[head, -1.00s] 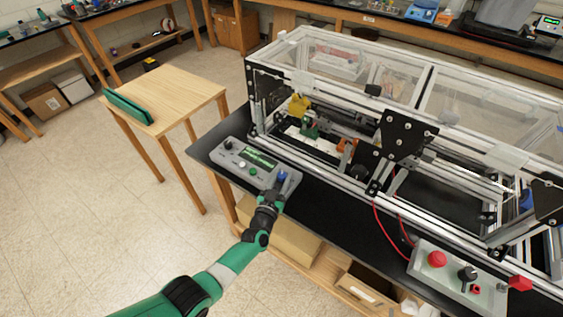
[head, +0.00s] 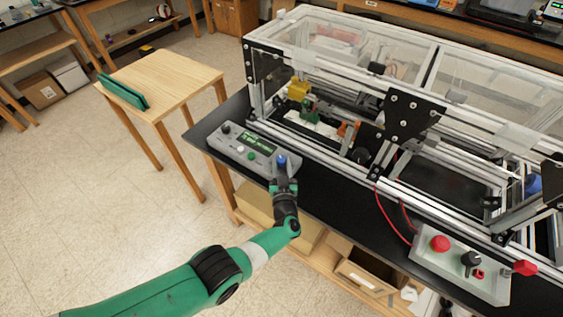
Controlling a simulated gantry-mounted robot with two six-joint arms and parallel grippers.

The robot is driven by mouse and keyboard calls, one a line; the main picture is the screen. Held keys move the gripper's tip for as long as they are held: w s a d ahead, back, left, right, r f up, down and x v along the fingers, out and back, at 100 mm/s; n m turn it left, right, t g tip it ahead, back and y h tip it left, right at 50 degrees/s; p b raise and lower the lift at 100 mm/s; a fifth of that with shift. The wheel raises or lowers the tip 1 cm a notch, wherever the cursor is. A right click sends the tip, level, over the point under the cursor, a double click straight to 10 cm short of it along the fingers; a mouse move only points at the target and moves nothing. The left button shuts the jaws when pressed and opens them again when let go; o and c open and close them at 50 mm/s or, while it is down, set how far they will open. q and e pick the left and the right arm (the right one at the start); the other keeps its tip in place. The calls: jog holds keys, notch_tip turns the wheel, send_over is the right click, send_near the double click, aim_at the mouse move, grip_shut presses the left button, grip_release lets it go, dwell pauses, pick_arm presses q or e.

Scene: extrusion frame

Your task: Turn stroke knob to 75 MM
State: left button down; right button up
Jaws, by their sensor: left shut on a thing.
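The grey control box (head: 222,143) sits on the black bench top in front of the extrusion frame. It has a green display (head: 258,142), a black knob (head: 226,128) at its left end, and white and green buttons. At its right end is a blue knob (head: 282,161). My left gripper (head: 283,174) reaches up from the front and is shut on the blue knob, with the knob's top showing between the fingers. The display text is too small to read surely. My right gripper is not in view.
The extrusion frame (head: 345,170) with clear panels stands close behind the box. A second grey box (head: 455,268) with a red button (head: 439,243) and red cables lies at the right. A wooden table (head: 170,75) with a green object (head: 122,92) stands at the left.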

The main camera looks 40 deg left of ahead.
aim_at(282, 164)
pick_arm(q)
jog(key=c, duration=0.5)
grip_release()
jog(key=shift+a, duration=0.1)
jog(key=shift+s+d+r+p, duration=0.15)
jog(key=shift+s+d+p, duration=0.15)
jog(key=shift+p, duration=0.2)
jog(key=p+v, duration=0.4)
jog(key=v, duration=0.1)
jog(key=shift+s+d+r, duration=0.1)
jog(key=shift+d+r, duration=0.1)
jog(key=v, duration=0.1)
jog(key=p+v, duration=0.1)
jog(key=v, duration=0.3)
jog(key=shift+s+d+f, duration=0.1)
jog(key=shift+s+f, duration=0.1)
jog(key=shift+f, duration=0.2)
